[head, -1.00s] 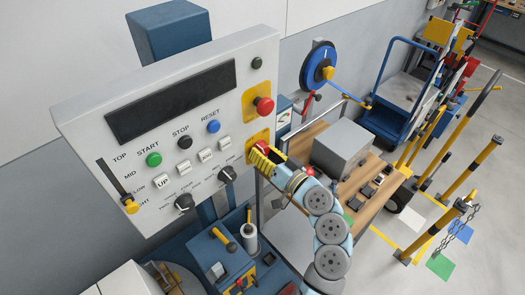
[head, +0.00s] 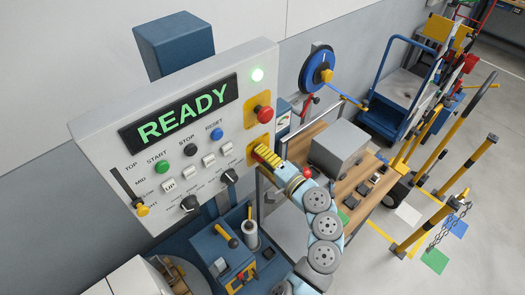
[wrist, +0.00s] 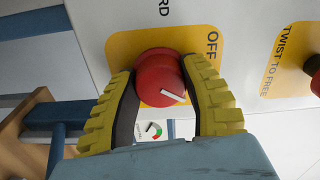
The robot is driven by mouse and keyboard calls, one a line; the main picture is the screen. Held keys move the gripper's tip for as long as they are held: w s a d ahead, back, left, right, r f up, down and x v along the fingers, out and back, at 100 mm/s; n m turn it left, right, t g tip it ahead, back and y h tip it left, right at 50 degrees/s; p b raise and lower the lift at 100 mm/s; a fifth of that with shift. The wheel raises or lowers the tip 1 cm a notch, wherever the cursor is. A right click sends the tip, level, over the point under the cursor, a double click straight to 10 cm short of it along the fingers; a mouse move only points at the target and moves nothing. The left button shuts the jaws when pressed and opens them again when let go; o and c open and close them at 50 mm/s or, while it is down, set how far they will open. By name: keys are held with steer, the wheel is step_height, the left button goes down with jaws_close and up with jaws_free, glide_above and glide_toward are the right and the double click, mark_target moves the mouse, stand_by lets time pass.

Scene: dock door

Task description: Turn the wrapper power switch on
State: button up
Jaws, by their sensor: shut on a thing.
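The wrapper control panel (head: 105,150) is a light grey board with a lit display (head: 180,112) reading READY in green. The power switch (wrist: 158,78) is a red rotary knob with a white pointer line, on a yellow plate (wrist: 122,45) marked OFF in the wrist view. The line slants away from the OFF word. My gripper (wrist: 160,92) is shut on the knob, one ribbed yellow finger on each side. In the head view my gripper (head: 267,157) covers the knob at the panel's lower right.
A red emergency button (head: 264,113) sits just above my gripper on a yellow plate; its TWIST plate (wrist: 285,65) shows in the wrist view. A wooden bench (head: 345,182) with a grey box (head: 340,148) stands to the right. Yellow posts (head: 430,228) stand further right.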

steer(key=shift+m+p, duration=0.55)
steer(key=shift+m, duration=0.45)
steer(key=o, duration=1.2)
steer(key=shift+a, duration=0.15)
steer(key=shift+o, duration=0.2)
steer(key=shift+s, duration=0.1)
steer(key=v, duration=1.2)
